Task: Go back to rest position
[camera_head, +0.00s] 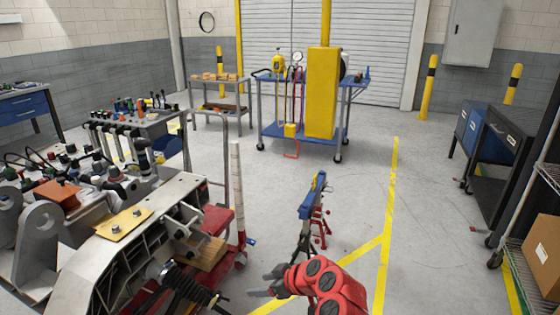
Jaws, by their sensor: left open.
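The chassis fixture (130,258), a pale metal frame with a yellow plate (123,224) on top, fills the lower left. The gripper is to the right of the fixture, with a gap between them in the picture.
A red wheeled stand (225,218) carries the fixture. A narrow blue-topped stand (312,197) rises just beyond my gripper. A blue cart (290,133) and yellow column (322,95) stand farther back. Shelving (540,205) with a cardboard box (543,252) is at right. The right-centre floor is clear.

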